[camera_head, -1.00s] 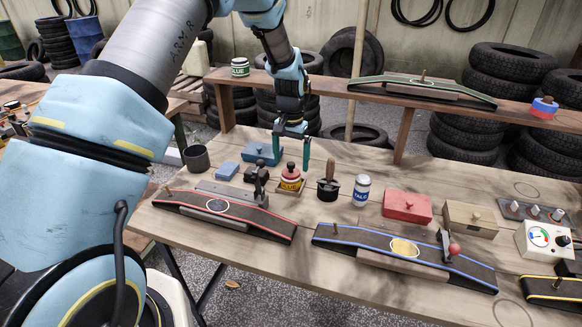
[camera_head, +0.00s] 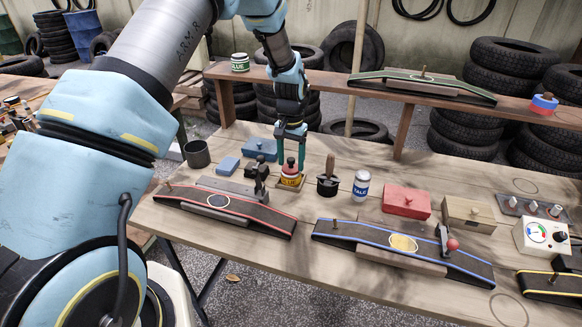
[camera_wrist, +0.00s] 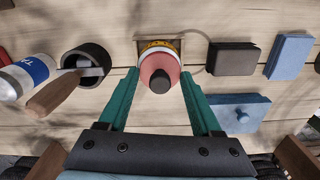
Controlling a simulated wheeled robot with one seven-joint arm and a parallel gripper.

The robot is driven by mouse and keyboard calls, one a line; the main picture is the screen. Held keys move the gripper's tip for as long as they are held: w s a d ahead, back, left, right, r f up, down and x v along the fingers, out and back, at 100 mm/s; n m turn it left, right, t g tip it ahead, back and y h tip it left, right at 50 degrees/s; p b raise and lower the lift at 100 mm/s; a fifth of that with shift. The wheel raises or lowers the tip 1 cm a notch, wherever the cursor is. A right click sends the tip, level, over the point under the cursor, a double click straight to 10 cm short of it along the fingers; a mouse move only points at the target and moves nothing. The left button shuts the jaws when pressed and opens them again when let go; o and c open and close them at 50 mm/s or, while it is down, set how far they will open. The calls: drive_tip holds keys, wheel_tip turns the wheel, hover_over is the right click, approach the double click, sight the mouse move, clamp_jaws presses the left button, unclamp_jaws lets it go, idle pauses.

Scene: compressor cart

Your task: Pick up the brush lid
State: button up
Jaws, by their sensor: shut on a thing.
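The brush lid (camera_head: 290,164) is red with a black knob. It sits on top of a yellow-labelled glue pot (camera_head: 290,179) standing on a small wooden base. In the wrist view the lid (camera_wrist: 159,68) lies between my fingertips, with a strip of the pot's yellow label (camera_wrist: 160,44) showing beyond it. My gripper (camera_head: 291,159) has come down over the pot from above. Its two green fingers (camera_wrist: 160,77) are shut on the lid, one on each side. The lid looks upright and seated on the pot. Its underside is hidden.
A black pot with a wooden handle (camera_head: 327,187) and a white talc can (camera_head: 361,187) stand close to the right. A blue lidded box (camera_head: 259,150) and a blue block (camera_head: 227,167) are to the left. A red-edged strap ramp (camera_head: 250,218) lies in front. A shelf (camera_head: 340,84) runs behind.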

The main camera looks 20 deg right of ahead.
sight(291, 159)
drive_tip(key=c, duration=0.5)
wheel_tip(291, 159, up, 10)
drive_tip(key=b, duration=0.3)
drive_tip(key=o, duration=1)
drive_tip(key=c, duration=0.7)
